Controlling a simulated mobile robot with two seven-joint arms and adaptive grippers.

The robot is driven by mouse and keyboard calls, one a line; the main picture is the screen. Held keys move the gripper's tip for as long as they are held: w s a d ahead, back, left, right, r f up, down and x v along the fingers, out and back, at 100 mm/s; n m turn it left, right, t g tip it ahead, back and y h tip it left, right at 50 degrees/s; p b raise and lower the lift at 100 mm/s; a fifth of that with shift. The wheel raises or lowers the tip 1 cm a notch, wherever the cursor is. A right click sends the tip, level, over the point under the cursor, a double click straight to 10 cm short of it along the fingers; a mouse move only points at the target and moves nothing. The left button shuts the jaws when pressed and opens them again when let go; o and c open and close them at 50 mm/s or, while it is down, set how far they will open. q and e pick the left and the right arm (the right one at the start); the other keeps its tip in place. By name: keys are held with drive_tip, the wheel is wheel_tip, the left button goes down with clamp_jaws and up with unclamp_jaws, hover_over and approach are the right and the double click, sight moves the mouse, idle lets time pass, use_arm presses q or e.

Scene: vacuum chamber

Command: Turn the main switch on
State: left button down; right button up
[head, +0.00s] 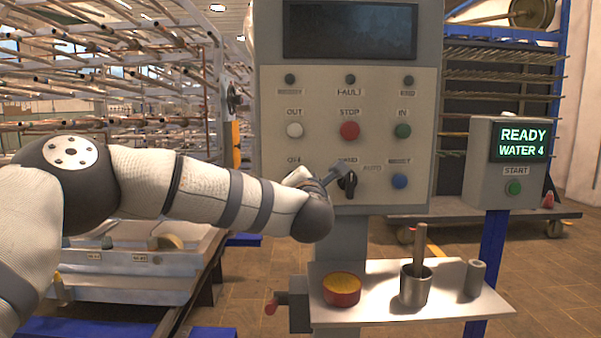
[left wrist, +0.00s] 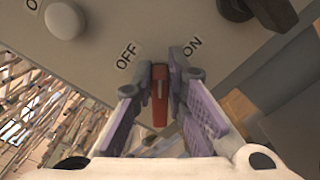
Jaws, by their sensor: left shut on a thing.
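The main switch is a red handle (left wrist: 160,94) on the grey control panel (head: 320,100), seen in the left wrist view between the printed words OFF and ON. Its handle stands between the two labels; I cannot tell that it points fully at either. My left gripper (left wrist: 160,80) has its two fingers on either side of the red handle and is shut on it. In the head view the left gripper (head: 298,178) is at the panel's lower left, and it and my wrist hide the switch. My right gripper is not in view.
A black selector knob (head: 347,184) sits close right of the gripper. White (head: 294,130), red (head: 349,131) and green (head: 402,131) buttons are above. A shelf (head: 385,312) below holds a metal cup (head: 415,289) and a red round tin (head: 342,291). A READY display (head: 522,142) stands right.

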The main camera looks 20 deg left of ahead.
use_arm(q)
drive_tip(key=shift+d+f+m+p, duration=0.1)
drive_tip(key=shift+f+m+p, duration=0.15)
drive_tip(key=shift+m, duration=1)
drive_tip(key=shift+d+f+m+p, duration=0.1)
drive_tip(key=shift+f+m, duration=0.1)
drive_tip(key=shift+m, duration=1)
drive_tip(key=shift+d+f+m+p, duration=0.1)
drive_tip(key=shift+f+m+p, duration=0.15)
drive_tip(key=shift+m, duration=1)
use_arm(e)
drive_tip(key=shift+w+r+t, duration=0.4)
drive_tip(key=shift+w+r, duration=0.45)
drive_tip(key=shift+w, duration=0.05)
use_arm(q)
drive_tip(key=shift+f+m, duration=0.1)
drive_tip(key=shift+m, duration=0.2)
drive_tip(key=c, duration=1.6)
unclamp_jaws()
drive_tip(key=v, duration=1.2)
